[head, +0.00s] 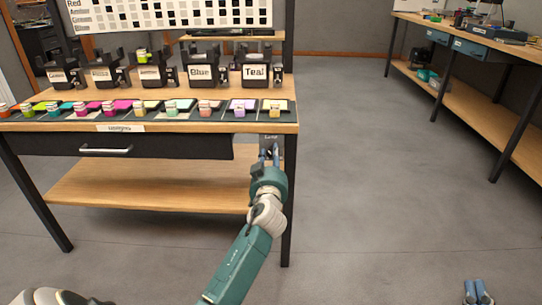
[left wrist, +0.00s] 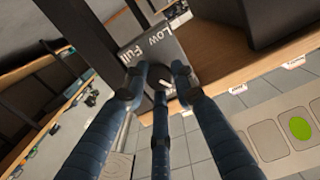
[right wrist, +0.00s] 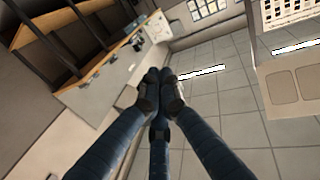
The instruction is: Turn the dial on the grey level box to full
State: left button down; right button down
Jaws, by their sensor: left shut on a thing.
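The grey level box (left wrist: 150,50) is mounted under the right end of the table's front edge, marked "Low" and "Full". In the head view only a small part of the box (head: 271,138) shows above my left gripper (head: 269,154). In the left wrist view, my left gripper (left wrist: 160,82) has its fingers closed around the dial (left wrist: 167,87). A pale mark shows on the dial, but the fingers hide most of it, so its exact setting is unclear. My right gripper (head: 477,291) is far from the box, over the floor. Its fingertips are together and empty in the right wrist view (right wrist: 160,88).
A drawer with a handle (head: 106,150) sits left of the box. Open floor lies to the right, before another bench (head: 470,85).

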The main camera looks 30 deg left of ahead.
pick_arm(q)
jog(key=shift+r+m, duration=0.3)
pick_arm(e)
jog(key=shift+f, duration=0.3)
